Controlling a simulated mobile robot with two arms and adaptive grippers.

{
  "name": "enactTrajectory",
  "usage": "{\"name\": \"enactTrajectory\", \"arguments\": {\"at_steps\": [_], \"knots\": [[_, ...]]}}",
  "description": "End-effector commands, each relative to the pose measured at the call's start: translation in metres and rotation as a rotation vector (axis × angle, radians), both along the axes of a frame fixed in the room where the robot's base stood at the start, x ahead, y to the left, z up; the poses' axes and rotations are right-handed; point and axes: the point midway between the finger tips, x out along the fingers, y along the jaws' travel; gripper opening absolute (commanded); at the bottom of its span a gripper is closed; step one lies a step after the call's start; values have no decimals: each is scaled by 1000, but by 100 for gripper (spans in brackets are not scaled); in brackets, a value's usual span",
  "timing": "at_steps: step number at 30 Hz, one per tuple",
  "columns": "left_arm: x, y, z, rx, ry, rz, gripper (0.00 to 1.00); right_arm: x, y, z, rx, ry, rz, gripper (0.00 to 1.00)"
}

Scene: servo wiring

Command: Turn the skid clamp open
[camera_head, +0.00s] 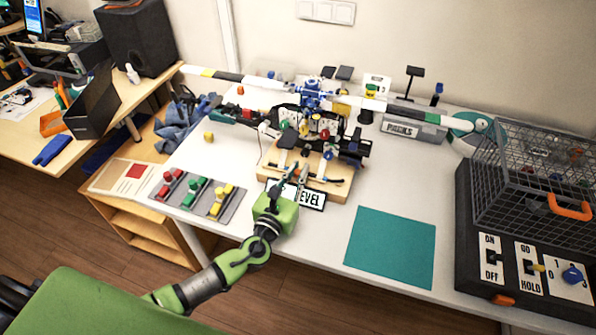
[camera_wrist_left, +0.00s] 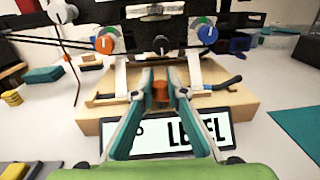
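The skid clamp seems to be the small orange-brown knob (camera_wrist_left: 160,91) at the front of the wooden stand (camera_wrist_left: 240,100), above the LEVEL plate (camera_wrist_left: 172,136). My left gripper (camera_wrist_left: 160,76) has its teal fingers on both sides of this knob, and the knob fills the narrow gap between them. In the head view the left gripper (camera_head: 296,172) reaches over the plate (camera_head: 311,197) to the front of the stand (camera_head: 338,188). The fingers hide parts of the clamp. The helicopter model (camera_head: 313,98) sits on the stand. My right gripper is not in view.
Left of the stand is a grey panel with red, green and yellow blocks (camera_head: 198,194). A teal mat (camera_head: 391,246) lies to the right, with bare table around it. A wire cage (camera_head: 535,175) and a black switch panel (camera_head: 480,285) are at the far right.

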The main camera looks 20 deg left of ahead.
Motion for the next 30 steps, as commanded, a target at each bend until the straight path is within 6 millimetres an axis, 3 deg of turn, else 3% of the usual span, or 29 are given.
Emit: {"name": "enactTrajectory", "arguments": {"at_steps": [8, 18, 29, 30], "knots": [[0, -1, 2, -2, -2, 30, 0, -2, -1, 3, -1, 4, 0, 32], [1, 0, 2, -3, -4, 243, 0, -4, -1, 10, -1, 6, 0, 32], [1, 1, 2, 1, -4, 267, 0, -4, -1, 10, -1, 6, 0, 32], [1, 1, 2, 1, -4, 267, 18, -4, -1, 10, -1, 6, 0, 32]]}}
